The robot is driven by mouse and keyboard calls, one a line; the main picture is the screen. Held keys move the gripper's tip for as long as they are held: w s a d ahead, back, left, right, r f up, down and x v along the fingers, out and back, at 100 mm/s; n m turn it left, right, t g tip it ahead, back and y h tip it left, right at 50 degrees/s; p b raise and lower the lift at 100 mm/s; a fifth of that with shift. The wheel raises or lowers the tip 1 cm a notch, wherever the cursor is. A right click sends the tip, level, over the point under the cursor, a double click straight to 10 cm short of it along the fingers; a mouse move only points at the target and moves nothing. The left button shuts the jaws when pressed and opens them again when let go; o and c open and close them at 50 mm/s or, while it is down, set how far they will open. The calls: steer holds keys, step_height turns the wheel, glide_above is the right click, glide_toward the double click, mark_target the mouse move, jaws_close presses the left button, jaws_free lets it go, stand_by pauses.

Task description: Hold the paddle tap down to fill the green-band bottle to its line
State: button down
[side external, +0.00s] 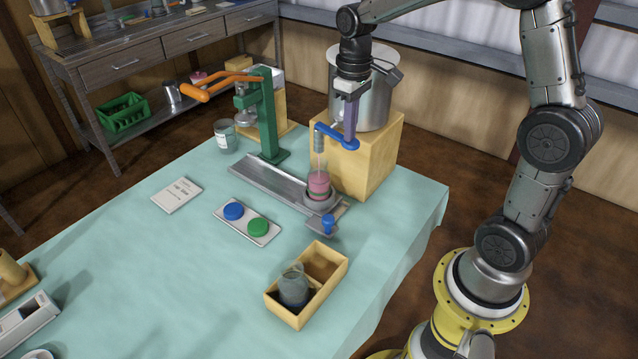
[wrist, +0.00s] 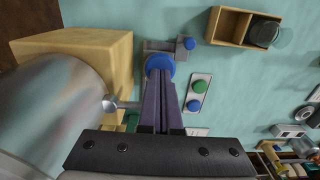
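The bottle (side external: 319,183) stands upright under the tap spout (side external: 319,143), with pink liquid in it and a thin stream above it. A dark greenish band shows low on it; its fill line is too small to make out. The tap's blue paddle (side external: 340,137) is at the tips of my gripper (side external: 350,138), which points down and seems to press on it. In the wrist view the two purple fingers of my gripper (wrist: 162,80) lie together, empty, over the round blue paddle end (wrist: 158,63). The bottle is hidden in the wrist view.
A steel pot (side external: 365,98) stands on a wooden block (side external: 362,165) behind the tap. A green press with an orange handle (side external: 268,120) stands left. Blue (side external: 233,211) and green (side external: 257,227) caps lie on a plate. A wooden box (side external: 325,287) holds a dark jar (side external: 293,289).

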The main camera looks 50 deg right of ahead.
stand_by(0.3)
steer(key=shift+r, duration=2.4)
steer(key=shift+a+r, duration=0.2)
steer(key=s+a+r+n+t, duration=0.1)
steer(key=s+a+r+t, duration=0.1)
steer(key=s+a+r, duration=0.3)
steer(key=s+a+f+t, duration=0.1)
steer(key=s+f, duration=0.1)
steer(key=s, duration=0.5)
steer(key=s+a+f+m+t, duration=0.1)
steer(key=s+a+t, duration=0.1)
steer(key=s, duration=0.5)
steer(key=shift+s+a+f+t, duration=0.25)
steer(key=shift+a+f+t, duration=0.05)
steer(key=shift+f, duration=0.05)
